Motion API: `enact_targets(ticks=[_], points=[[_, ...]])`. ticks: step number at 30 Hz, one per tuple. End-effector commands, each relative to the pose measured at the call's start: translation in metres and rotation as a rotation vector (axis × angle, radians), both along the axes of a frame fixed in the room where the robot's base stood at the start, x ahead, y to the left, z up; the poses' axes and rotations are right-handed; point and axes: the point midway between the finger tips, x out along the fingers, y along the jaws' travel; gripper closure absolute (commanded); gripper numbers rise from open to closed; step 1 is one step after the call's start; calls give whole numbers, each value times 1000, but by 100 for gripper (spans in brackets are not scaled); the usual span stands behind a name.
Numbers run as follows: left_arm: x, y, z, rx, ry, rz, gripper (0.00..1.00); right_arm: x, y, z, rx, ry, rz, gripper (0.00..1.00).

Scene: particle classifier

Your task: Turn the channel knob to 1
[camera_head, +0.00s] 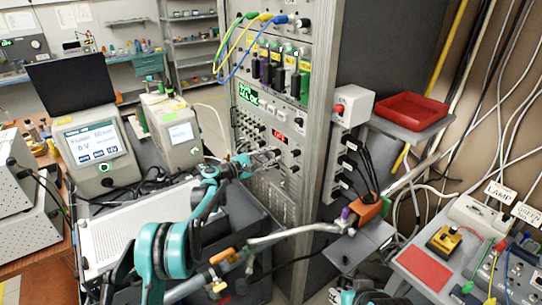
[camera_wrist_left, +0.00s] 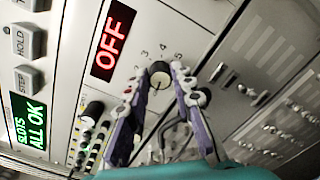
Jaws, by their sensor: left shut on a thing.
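The channel knob (camera_wrist_left: 159,75) is a small dark knob with a pale face on the light rack panel. The digits 3, 4 and 5 show around its upper side in the left wrist view; other marks are hidden or too blurred to read. My left gripper (camera_wrist_left: 161,78) has its two purple fingers on either side of the knob, shut on it. In the head view my left gripper (camera_head: 262,160) reaches the rack front and covers the knob. A red display reading OFF (camera_wrist_left: 113,40) sits beside the knob.
A green display reading SLOTS ALL OK (camera_wrist_left: 31,122) and grey HOLD and STEP buttons are on the same panel. Yellow, green and blue cables (camera_head: 232,50) hang higher on the rack. A red tray (camera_head: 412,110) is on a shelf at right.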

Motion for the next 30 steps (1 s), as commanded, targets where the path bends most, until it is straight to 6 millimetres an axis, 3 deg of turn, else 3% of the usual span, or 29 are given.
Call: enact_targets(ticks=[18,30], points=[[-1,-1,-1,284,-389,-1,100,0,0,3,0,0,0,60],[-1,-1,-1,362,-497,-2,100,0,0,4,0,0,0,60]])
